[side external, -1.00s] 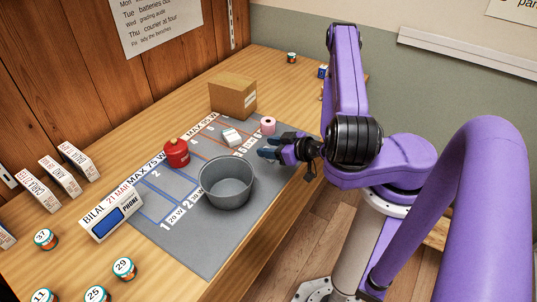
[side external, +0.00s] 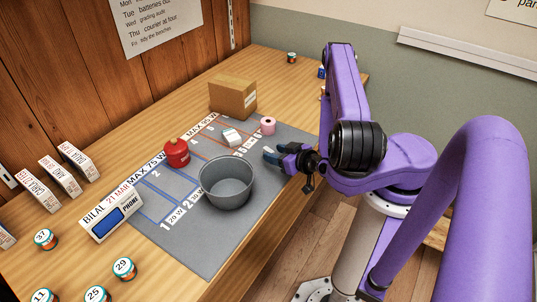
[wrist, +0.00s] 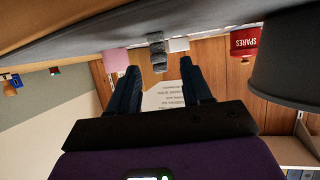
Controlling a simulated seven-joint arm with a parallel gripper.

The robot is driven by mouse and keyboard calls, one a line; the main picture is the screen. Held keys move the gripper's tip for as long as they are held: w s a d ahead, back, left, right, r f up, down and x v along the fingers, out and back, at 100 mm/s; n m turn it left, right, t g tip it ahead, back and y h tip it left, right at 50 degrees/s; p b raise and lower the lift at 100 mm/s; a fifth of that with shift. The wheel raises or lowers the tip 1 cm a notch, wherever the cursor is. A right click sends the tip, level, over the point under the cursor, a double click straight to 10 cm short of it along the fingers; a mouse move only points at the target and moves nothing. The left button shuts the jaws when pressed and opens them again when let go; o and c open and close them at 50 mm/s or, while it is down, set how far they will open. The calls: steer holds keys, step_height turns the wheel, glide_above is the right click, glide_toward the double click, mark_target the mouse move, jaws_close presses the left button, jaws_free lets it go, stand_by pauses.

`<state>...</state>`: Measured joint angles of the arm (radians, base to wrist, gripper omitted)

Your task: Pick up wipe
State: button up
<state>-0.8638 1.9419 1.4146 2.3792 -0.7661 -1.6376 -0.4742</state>
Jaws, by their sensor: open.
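My gripper (side external: 268,157) is over the right edge of the grey mat, with its fingers pointing left. In the wrist view its two dark fingers (wrist: 160,65) are apart with nothing between them. A small grey folded thing (wrist: 157,52), which looks like the wipe, shows just beyond the fingertips, roughly centred between them. It appears upside down with the rest of that view. I cannot make it out clearly in the side view. A small white block (side external: 231,137) lies on the mat left of my gripper; it also shows in the wrist view (wrist: 179,45).
A pink roll (side external: 268,125) stands just behind my gripper. A grey bucket (side external: 226,182) stands in front and left of it. The mat's right front (side external: 265,190) is clear.

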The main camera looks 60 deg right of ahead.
mark_target(268, 149)
steer(key=shift+x, duration=2.05)
jaws_close()
